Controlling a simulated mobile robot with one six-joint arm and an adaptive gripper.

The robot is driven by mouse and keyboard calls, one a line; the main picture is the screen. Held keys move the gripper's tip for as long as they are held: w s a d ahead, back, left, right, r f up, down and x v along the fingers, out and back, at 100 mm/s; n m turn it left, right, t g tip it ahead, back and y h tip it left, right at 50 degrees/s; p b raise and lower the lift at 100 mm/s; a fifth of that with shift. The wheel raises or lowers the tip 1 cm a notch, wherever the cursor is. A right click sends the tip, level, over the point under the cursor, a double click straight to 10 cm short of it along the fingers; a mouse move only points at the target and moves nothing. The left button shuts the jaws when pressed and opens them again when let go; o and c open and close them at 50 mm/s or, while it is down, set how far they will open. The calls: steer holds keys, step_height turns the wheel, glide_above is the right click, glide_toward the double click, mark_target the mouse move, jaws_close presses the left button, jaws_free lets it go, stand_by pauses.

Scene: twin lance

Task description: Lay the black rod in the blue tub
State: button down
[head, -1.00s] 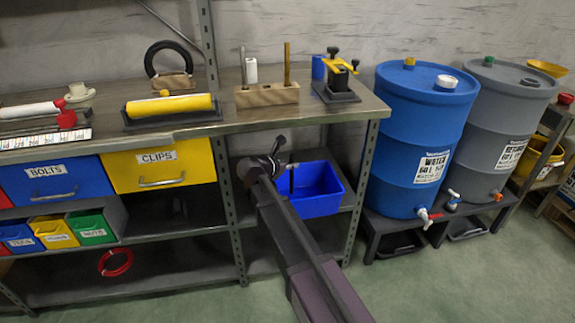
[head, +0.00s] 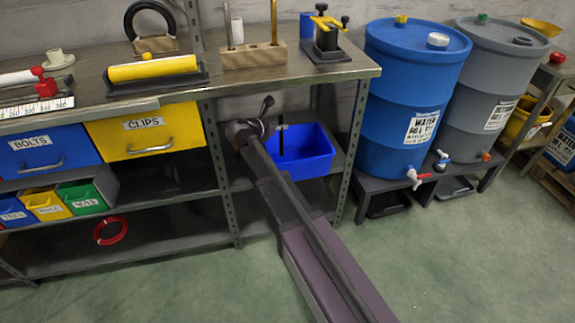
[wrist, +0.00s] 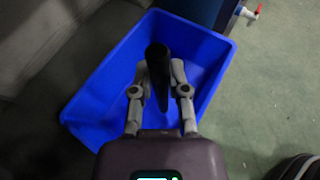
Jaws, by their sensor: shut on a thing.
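The blue tub (head: 312,165) stands on the middle shelf of the bench, under the worktop at its right end. It also shows in the wrist view (wrist: 98,97), open side up. The black rod (head: 281,139) is thin and upright over the tub in the head view. In the wrist view the black rod (wrist: 157,62) is seen nearly end-on, in front of the tub's inside. My gripper (wrist: 159,82) is shut on the rod, one finger on each side. Whether the rod's lower end touches the tub floor cannot be told.
The worktop (head: 190,88) lies above the tub, with a wooden rod block (head: 254,55) on it. A bench post (head: 352,155) stands right of the tub. A blue water barrel (head: 408,95) stands further right. The floor in front (head: 440,255) is clear.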

mark_target(281, 149)
steer(key=shift+f, duration=0.1)
stand_by(0.6)
step_height(281, 149, down, 6)
steer(key=b, duration=0.6)
stand_by(0.3)
steer(key=shift+f+b, duration=1.9)
steer(key=shift+b, duration=0.1)
steer(key=shift+f, duration=0.1)
steer(key=c, duration=0.6)
jaws_free()
steer(key=shift+c, duration=0.2)
